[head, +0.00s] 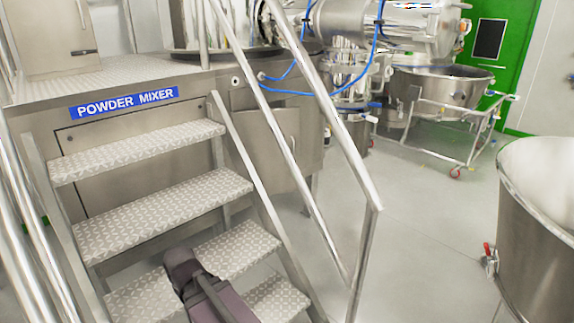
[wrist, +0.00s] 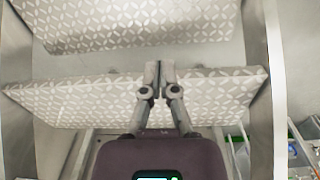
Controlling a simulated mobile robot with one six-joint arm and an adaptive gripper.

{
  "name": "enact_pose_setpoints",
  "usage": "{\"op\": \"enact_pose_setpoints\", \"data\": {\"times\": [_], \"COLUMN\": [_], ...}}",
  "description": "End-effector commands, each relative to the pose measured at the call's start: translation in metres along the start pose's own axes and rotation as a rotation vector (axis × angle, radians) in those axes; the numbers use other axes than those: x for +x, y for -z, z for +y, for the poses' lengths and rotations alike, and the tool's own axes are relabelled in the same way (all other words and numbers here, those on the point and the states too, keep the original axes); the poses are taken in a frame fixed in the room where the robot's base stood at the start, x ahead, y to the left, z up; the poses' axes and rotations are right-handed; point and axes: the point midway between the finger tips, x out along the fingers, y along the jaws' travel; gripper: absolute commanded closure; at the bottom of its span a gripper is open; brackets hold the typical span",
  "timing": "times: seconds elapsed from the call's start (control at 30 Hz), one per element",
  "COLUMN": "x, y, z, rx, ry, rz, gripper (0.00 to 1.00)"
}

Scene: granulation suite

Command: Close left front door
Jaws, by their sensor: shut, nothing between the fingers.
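My gripper (wrist: 158,72) shows in the wrist view with its two fingers together and nothing between them. It is in front of a patterned metal stair step (wrist: 210,98); I cannot tell whether it touches. In the head view my dark arm is over the lower steps, and the fingertips cannot be made out. A grey metal door panel (head: 274,148) is on the mixer base, right of the stairs and behind the handrail. A part of it seems to stand out at an angle. I cannot tell for sure which panel is the left front door.
The stairs (head: 150,205) under the POWDER MIXER sign (head: 124,103) have metal handrails (head: 330,115). A steel vessel (head: 540,225) stands at the right, and a wheeled bin (head: 440,95) is at the back. The grey floor (head: 420,210) between them is clear.

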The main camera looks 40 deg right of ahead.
Motion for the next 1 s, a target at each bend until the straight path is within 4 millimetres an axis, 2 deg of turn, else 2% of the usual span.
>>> {"op": "enact_pose_setpoints", "data": {"times": [0.03, 1.0], "x": [-0.018, -0.177], "y": [-0.002, -0.007], "z": [-0.002, -0.006], "rx": [-0.002, -0.011], "ry": [0.005, 0.026], "rz": [-0.003, -0.014], "gripper": [1.0, 1.0]}}
